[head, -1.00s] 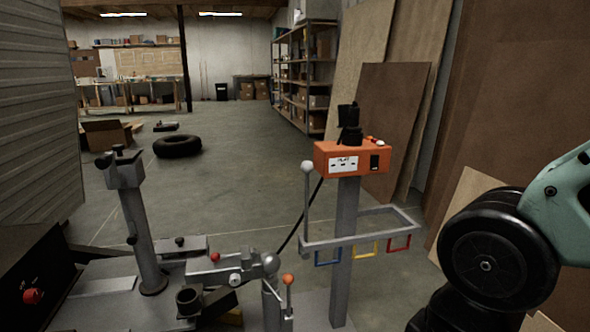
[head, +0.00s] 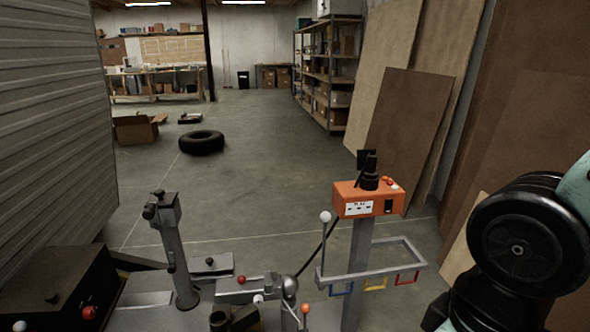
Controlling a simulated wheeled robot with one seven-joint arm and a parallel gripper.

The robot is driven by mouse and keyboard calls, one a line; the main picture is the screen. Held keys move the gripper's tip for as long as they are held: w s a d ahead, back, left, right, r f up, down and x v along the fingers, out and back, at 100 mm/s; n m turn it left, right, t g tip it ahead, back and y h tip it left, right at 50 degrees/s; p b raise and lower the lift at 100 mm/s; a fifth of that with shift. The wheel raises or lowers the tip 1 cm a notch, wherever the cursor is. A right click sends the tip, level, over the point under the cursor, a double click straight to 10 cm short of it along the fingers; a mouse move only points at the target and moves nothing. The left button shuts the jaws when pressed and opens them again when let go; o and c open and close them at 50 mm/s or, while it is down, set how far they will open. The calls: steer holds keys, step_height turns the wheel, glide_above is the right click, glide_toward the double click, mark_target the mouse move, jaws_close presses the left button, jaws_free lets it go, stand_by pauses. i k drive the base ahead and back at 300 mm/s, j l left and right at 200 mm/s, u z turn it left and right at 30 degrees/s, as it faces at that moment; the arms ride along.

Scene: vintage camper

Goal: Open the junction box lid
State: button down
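No object can be clearly told as the junction box with its lid. An orange box (head: 367,200) with white sockets, a black switch and red buttons on top stands on a grey post right of centre in the head view. A dark box (head: 52,275) with a red knob on its front sits at the lower left, cut off by the frame edge; its top looks closed. My arm shows at the right edge, but my gripper is outside the view.
A grey rail frame (head: 375,268) with coloured loops juts from the post. A grey upright (head: 175,250) and tow hardware (head: 255,285) stand in front. A tire (head: 201,142) lies on open floor. Boards (head: 415,120) lean right; a corrugated wall (head: 55,120) is left.

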mark_target(197, 264)
steer(key=i+j+u, duration=0.2)
steer(key=i+j, duration=0.2)
steer(key=i+j+u, duration=0.45)
steer(key=i, duration=0.35)
steer(key=i+j+u, duration=0.2)
steer(key=i, duration=0.25)
